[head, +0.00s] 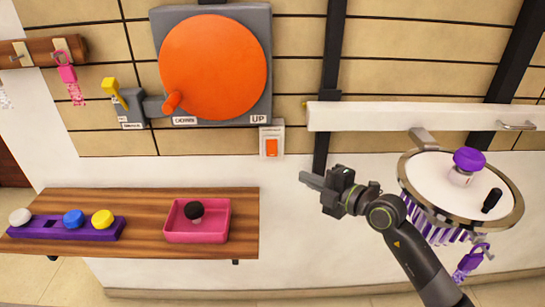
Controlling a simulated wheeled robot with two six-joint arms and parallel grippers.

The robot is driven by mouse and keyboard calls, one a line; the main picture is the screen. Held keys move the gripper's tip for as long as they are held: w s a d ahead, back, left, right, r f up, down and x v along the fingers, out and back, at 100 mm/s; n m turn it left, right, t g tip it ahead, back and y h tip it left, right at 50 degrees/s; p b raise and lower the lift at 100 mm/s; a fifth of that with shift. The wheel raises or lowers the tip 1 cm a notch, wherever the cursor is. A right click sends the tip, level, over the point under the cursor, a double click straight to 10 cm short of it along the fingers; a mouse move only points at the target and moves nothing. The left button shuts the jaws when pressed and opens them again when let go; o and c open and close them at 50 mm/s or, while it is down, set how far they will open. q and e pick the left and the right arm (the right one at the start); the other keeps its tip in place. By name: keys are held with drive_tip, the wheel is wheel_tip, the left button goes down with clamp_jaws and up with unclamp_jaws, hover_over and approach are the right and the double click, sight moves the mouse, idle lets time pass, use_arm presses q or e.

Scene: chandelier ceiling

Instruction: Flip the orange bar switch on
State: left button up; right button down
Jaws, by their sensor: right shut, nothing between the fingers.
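A small switch with an orange bar (271,147) sits in a white plate (273,130) on the wall, just below the large lever panel's right corner. Which way the bar is tipped is too small to tell. My right gripper (306,179) comes in from the lower right. Its fingers are shut and empty, pointing left, and appear below and to the right of the switch in the picture, apart from it. My left gripper is out of view.
A grey panel (261,30) with a big orange disc (213,65) and lever is above the switch. A wooden shelf (145,245) holds a purple button strip (65,229) and a pink tray (196,235). A white rail (400,117) and round table (430,175) are at right.

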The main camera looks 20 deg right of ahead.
drive_tip(key=shift+s+r, duration=0.1)
drive_tip(key=shift+r, duration=0.05)
approach(267, 153)
drive_tip(key=a+r+x, duration=0.1)
drive_tip(key=x, duration=0.4)
drive_tip(key=shift+w+d+f+b, duration=0.25)
drive_tip(key=shift+w+f+b, duration=0.1)
drive_tip(key=shift+f+b, duration=0.15)
idle(0.3)
